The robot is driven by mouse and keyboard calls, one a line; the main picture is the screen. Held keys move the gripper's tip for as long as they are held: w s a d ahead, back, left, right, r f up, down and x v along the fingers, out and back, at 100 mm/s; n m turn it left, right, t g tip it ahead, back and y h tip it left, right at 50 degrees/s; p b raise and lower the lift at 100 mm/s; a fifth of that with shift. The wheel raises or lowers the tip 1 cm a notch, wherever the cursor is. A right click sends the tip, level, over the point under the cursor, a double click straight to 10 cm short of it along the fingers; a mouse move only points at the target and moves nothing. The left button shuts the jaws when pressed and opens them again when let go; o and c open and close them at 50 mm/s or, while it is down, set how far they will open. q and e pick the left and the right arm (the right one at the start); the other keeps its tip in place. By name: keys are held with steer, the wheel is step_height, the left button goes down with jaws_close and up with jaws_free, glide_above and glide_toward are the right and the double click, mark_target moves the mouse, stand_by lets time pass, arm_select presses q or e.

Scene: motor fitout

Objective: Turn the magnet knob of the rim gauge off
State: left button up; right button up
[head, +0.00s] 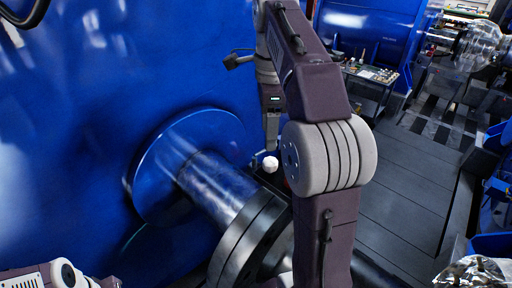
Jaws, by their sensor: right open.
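A small white round part (270,163), which may be the dial of the rim gauge, shows just below my right gripper, above the metal shaft. The rest of the gauge and its magnet knob cannot be made out; my right arm covers part of that area. My right gripper (271,143) points down, open, with its fingers seen nearly edge-on close above the white part. I cannot tell whether they touch. Part of my left arm shows at the bottom left corner, but its gripper is out of view.
A large blue motor housing (75,120) fills the left. A steel shaft (220,188) runs from its round blue flange to a dark metal coupling (250,240). A small cart with parts (372,74) stands behind. Grey floor (408,185) is open at right.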

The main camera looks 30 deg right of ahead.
mark_target(270, 160)
steer(key=shift+s+d+r, duration=0.1)
steer(key=shift+s+d, duration=0.15)
steer(key=shift+d, duration=0.35)
steer(key=shift+a, duration=0.4)
step_height(270, 160, down, 9)
steer(key=b, duration=0.2)
steer(key=shift+d+r+b, duration=0.15)
steer(key=shift+r+b, duration=0.05)
steer(key=shift+b, duration=0.15)
steer(key=shift+a+f, duration=0.2)
steer(key=shift+c, duration=0.4)
steer(key=shift+d, duration=0.1)
jaws_close()
